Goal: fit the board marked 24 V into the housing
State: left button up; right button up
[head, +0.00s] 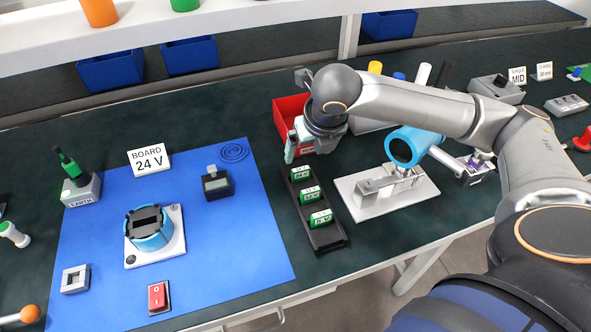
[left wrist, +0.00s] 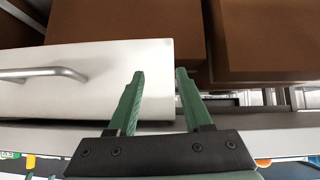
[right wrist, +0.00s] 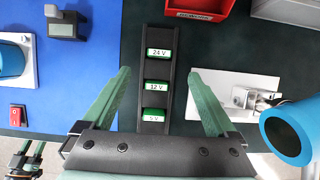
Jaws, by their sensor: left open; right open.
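The board marked 24 V (right wrist: 159,53) is a small green block with a white label. It sits in the far slot of a black rack (right wrist: 150,127), ahead of the 12 V board (right wrist: 157,86) and the 5 V board (right wrist: 154,115). My right gripper (right wrist: 159,72) is open and empty above the rack, its fingers apart on either side of it. A round blue body with a black top, apparently the housing (head: 150,240), stands on a white plate on the blue mat. My left gripper (left wrist: 159,74) is open and empty before a white drawer, outside the head view.
A red bin (head: 288,108) stands behind the rack. A light-blue tube (head: 405,147) lies in a stand on a white plate to the right. The blue mat (head: 225,265) also holds a red switch (head: 158,296), a small meter (head: 217,184) and the EARTH block (head: 81,191).

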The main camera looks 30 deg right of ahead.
aim_at(301, 169)
jog(key=x, duration=0.4)
jog(key=shift+f+b, duration=0.35)
jog(key=shift+b, duration=0.05)
jog(key=b+x, duration=0.1)
jog(key=x, duration=0.4)
jog(key=shift+w+f, duration=0.15)
jog(key=shift+w, duration=0.1)
jog(key=shift+w+f, duration=0.1)
jog(key=shift+f, duration=0.05)
pick_arm(q)
jog(key=shift+w+d+f+h, duration=0.15)
jog(key=shift+d+f, duration=0.15)
jog(key=shift+d, duration=0.15)
jog(key=shift+s+d+f+h, duration=0.15)
jog(key=shift+d+f, duration=0.1)
jog(key=shift+d, duration=0.2)
jog(key=shift+w, duration=0.1)
pick_arm(e)
jog(key=shift+c, duration=0.4)
pick_arm(q)
jog(key=shift+a, duration=0.2)
pick_arm(e)
jog(key=c, duration=1.4)
